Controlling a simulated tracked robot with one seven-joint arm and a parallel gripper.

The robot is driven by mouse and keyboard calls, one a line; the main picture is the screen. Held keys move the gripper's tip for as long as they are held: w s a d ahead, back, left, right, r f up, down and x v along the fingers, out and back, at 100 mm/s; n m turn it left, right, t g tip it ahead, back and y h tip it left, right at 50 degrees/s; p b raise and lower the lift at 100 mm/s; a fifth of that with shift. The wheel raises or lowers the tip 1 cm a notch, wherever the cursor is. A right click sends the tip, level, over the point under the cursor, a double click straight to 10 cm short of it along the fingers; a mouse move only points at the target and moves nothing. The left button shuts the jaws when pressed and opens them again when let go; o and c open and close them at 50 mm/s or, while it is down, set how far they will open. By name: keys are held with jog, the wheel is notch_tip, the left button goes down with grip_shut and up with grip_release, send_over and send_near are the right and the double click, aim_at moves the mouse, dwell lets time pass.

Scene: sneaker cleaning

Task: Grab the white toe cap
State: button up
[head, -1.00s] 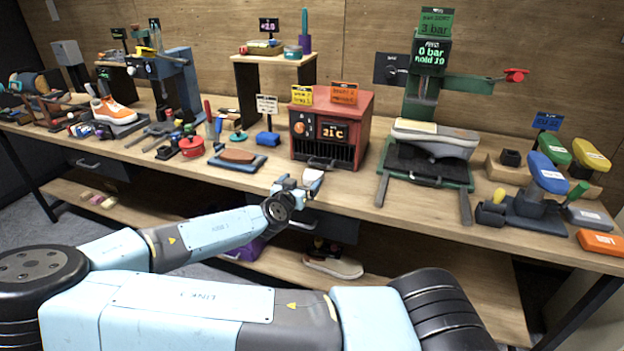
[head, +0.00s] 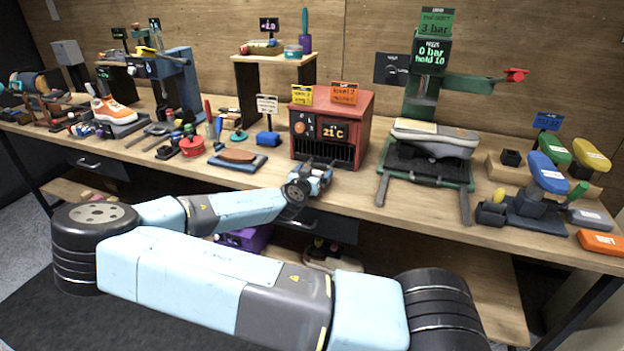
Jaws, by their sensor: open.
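My gripper (head: 320,172) is open at the front edge of the workbench (head: 352,190), just in front of the red oven. My wrist and fingers cover the spot there, and I cannot make out the white toe cap in the head view now. Whether it lies between the fingers or under them cannot be told.
The red oven (head: 362,118) stands right behind my gripper. A green press (head: 466,172) with a grey-white shoe form (head: 436,146) is to the right. A brown sole (head: 238,156) on a blue tray lies to the left. A purple box (head: 245,238) sits on the lower shelf.

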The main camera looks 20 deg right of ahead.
jog(key=shift+w, duration=0.1)
jog(key=c, duration=1.1)
